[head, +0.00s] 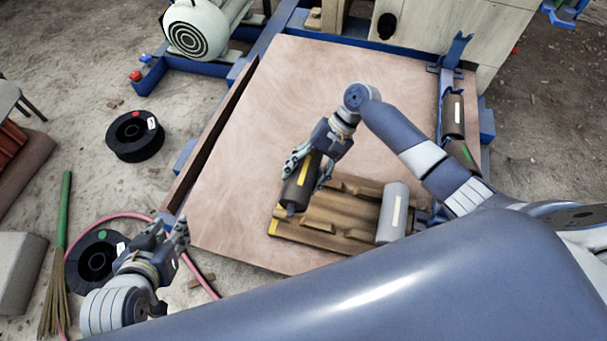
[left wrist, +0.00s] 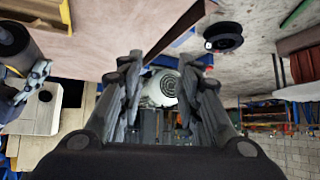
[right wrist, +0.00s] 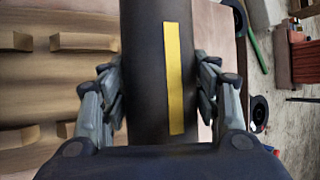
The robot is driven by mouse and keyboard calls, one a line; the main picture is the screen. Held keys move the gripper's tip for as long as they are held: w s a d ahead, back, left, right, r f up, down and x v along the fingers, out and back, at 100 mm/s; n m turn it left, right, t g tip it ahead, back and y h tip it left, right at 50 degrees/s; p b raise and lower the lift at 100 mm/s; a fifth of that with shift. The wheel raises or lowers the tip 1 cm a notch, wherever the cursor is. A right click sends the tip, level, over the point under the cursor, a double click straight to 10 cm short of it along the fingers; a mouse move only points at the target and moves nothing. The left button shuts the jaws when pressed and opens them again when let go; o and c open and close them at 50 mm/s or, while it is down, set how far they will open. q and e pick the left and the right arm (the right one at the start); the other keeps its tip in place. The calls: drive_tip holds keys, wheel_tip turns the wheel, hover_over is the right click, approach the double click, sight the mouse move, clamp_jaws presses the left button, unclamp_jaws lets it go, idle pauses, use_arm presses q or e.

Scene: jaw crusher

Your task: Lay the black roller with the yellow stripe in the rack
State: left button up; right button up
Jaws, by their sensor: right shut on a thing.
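The black roller with the yellow stripe (head: 300,184) is held over the left end of the wooden rack (head: 324,241). My right gripper (head: 309,172) is shut on it, with a finger on each side; in the right wrist view the roller (right wrist: 150,70) stands between the fingers, stripe facing the camera. The rack (right wrist: 60,80) lies beside it there, its cross blocks bare. A grey roller with a pale stripe (head: 393,212) lies at the rack's right end. My left gripper (head: 171,232) is open and empty, left of the board.
The rack lies on a wooden board (head: 290,110) with a blue frame. Two dark rollers (head: 453,115) sit at the board's right edge. Black spools (head: 134,136), a green broom (head: 62,215) and a pink hose (head: 205,280) are on the ground left. The board's middle is clear.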

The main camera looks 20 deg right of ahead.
use_arm(q)
drive_tip(key=shift+s, duration=0.1)
use_arm(e)
drive_tip(key=shift+r, duration=0.1)
